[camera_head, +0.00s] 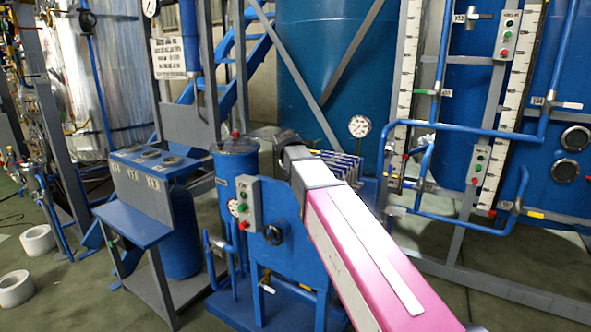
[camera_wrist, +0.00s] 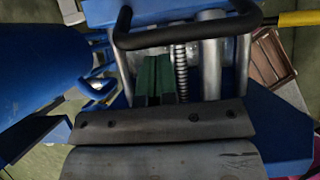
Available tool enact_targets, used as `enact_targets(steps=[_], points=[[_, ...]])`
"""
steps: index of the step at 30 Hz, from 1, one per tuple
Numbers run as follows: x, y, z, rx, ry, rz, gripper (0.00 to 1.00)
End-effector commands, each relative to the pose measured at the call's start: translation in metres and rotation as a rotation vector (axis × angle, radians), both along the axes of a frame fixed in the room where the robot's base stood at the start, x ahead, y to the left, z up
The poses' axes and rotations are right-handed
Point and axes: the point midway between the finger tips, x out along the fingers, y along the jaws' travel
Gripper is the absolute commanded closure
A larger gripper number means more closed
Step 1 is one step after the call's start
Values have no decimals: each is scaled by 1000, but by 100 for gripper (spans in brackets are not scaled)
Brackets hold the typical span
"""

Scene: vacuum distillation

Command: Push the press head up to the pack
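A filter press on a blue stand is at the centre of the head view, with a pack of several thin upright plates (camera_head: 342,166) partly behind my arm. My gripper (camera_head: 281,143) is at the pack's left end; its fingertips are too small to tell apart there. In the wrist view a black U-shaped handle (camera_wrist: 185,38) crosses the top. Below it are a threaded rod (camera_wrist: 181,75), a smooth metal bar (camera_wrist: 212,65) and green upright pieces (camera_wrist: 155,80). Grey metal with dark screw holes fills the bottom. I cannot make out the press head or the finger gap.
A round gauge (camera_head: 359,127) rises behind the pack. Blue pipes (camera_head: 480,132) and tanks are at right. White rolls (camera_head: 38,240) lie on the floor at left.

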Motion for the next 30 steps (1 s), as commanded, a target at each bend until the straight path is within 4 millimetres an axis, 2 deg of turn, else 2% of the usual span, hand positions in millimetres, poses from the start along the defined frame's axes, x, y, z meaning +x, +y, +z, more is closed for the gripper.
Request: enact_targets(steps=[14, 30], points=[[3, -2, -5, 1, 1, 0, 100], [30, -19, -5, 0, 0, 0, 100]])
